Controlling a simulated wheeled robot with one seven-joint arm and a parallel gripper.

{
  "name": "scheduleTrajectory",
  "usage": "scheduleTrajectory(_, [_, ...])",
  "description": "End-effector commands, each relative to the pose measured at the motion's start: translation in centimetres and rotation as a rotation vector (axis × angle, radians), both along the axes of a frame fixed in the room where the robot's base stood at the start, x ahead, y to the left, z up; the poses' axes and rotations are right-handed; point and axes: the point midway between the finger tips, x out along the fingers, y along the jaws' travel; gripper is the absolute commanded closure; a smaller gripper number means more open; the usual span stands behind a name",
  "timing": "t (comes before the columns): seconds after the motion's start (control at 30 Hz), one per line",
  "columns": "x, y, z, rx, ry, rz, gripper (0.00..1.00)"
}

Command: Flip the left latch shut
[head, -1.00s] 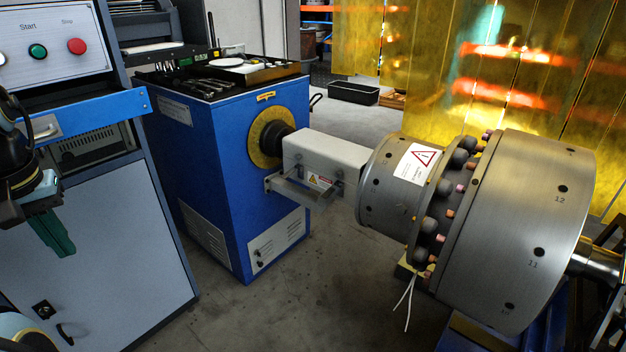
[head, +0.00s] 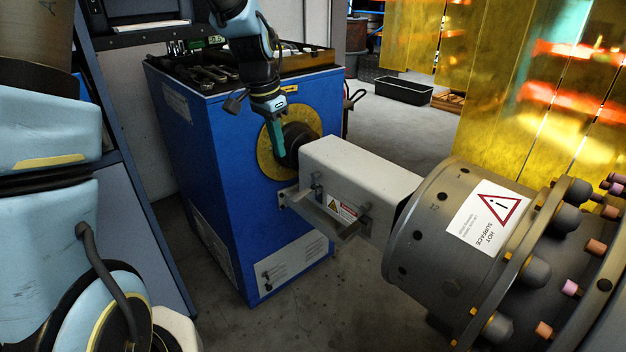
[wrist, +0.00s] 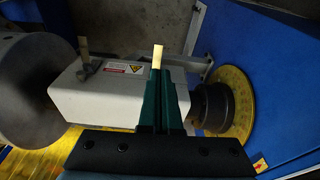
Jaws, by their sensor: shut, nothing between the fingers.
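The white guard box (head: 345,165) sits over the shaft between the blue cabinet and the rotor. Two small latches are on its near side: the left latch (head: 316,186) nearer the cabinet and the right latch (head: 365,213) nearer the rotor. I cannot tell how far each lever is turned. My gripper (head: 281,155) is shut and empty, pointing down in front of the yellow ring, up and left of the left latch. In the wrist view my gripper (wrist: 157,72) covers part of the box, and the left latch's pale tab (wrist: 158,54) shows just beyond the fingertips. Contact is unclear.
The blue cabinet (head: 220,150) carries the yellow ring (head: 268,160) and a tray of tools on top. The large steel rotor (head: 440,235) stands at right with a hot-surface label. A metal bracket (head: 335,226) juts out below the box. Open floor lies in front.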

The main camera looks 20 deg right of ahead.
Motion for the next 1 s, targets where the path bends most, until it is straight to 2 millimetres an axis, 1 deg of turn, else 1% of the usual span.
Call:
scheduleTrajectory(0.03, [0.0,-0.6,-0.2,-0.002,0.0,-0.018,1.0])
scheduleTrajectory(0.13, [-0.1,-1.1,-0.2,-0.004,0.0,-0.038,1.0])
scheduleTrajectory(0.43, [-0.1,-1.0,-0.2,-0.004,0.0,-0.038,1.0])
scheduleTrajectory(0.57, [-0.1,-1.1,-0.8,-0.003,0.002,-0.037,1.0])
scheduleTrajectory(0.67, [-0.1,-1.3,-2.0,-0.002,0.003,-0.037,1.0])
scheduleTrajectory(0.77, [0.0,-1.6,-3.8,0.0,0.004,-0.037,1.0])
scheduleTrajectory(1.0, [0.3,-2.5,-8.7,-0.001,0.004,-0.036,1.0])
